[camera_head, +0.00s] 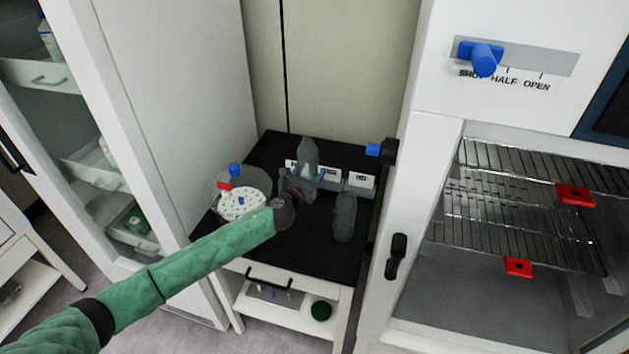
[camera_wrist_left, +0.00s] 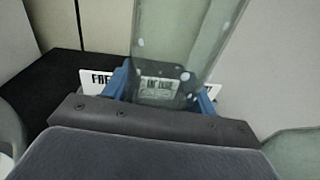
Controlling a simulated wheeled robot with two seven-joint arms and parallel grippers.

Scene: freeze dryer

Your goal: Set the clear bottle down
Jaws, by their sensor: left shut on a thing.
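The clear bottle (camera_head: 308,157) stands upright in my left gripper, above the black top of a small table, in front of the labelled white blocks. In the left wrist view the clear bottle (camera_wrist_left: 188,45) rises between the blue fingers of my left gripper (camera_wrist_left: 163,90), which is shut on it. In the head view the left gripper (camera_head: 300,184) is small and partly hidden by its own wrist. I cannot tell whether the bottle's base touches the table. My right gripper is not in view.
The black tabletop (camera_head: 274,151) carries a round desiccator with a white perforated plate (camera_head: 241,204) at left and another clear bottle (camera_head: 345,216) at right. Labelled white blocks (camera_head: 361,181) stand behind. A freeze dryer with wire shelves (camera_head: 522,155) is at right, a tall cabinet at left.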

